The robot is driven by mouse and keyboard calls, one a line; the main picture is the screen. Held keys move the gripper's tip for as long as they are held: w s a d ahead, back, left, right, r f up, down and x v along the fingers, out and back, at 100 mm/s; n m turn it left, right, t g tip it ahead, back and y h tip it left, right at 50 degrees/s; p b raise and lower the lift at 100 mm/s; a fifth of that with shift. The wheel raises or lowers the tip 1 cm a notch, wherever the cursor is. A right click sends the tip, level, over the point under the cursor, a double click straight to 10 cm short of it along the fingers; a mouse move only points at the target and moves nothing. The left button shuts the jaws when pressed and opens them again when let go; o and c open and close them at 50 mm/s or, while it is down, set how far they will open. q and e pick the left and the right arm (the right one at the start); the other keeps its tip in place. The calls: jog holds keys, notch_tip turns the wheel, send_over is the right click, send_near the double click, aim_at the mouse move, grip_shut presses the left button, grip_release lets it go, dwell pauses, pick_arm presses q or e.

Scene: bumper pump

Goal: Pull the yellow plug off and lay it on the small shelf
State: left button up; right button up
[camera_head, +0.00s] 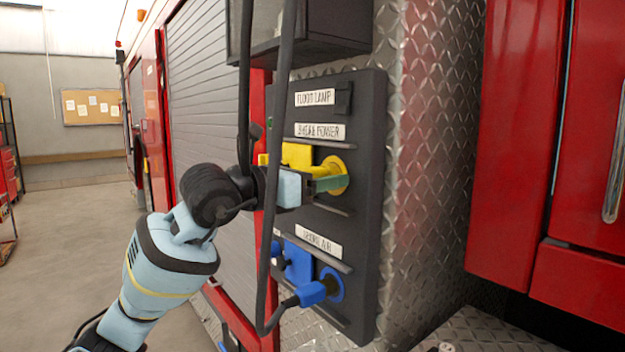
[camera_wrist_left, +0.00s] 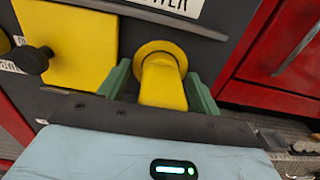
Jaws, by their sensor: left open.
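The yellow plug (camera_wrist_left: 162,82) sits in a round yellow socket on the dark panel (camera_head: 362,130). Narrow dark ledges (camera_head: 318,256) stick out from the panel; I cannot tell which is the small shelf. My right gripper is not in view.
A yellow block (camera_wrist_left: 68,50) with a black knob is left of the plug. Below are a blue block (camera_head: 298,262) and a blue plug (camera_head: 312,293) with a black cable. A dark box (camera_head: 325,22) overhangs the panel. Dark cables (camera_head: 277,120) hang close to my wrist.

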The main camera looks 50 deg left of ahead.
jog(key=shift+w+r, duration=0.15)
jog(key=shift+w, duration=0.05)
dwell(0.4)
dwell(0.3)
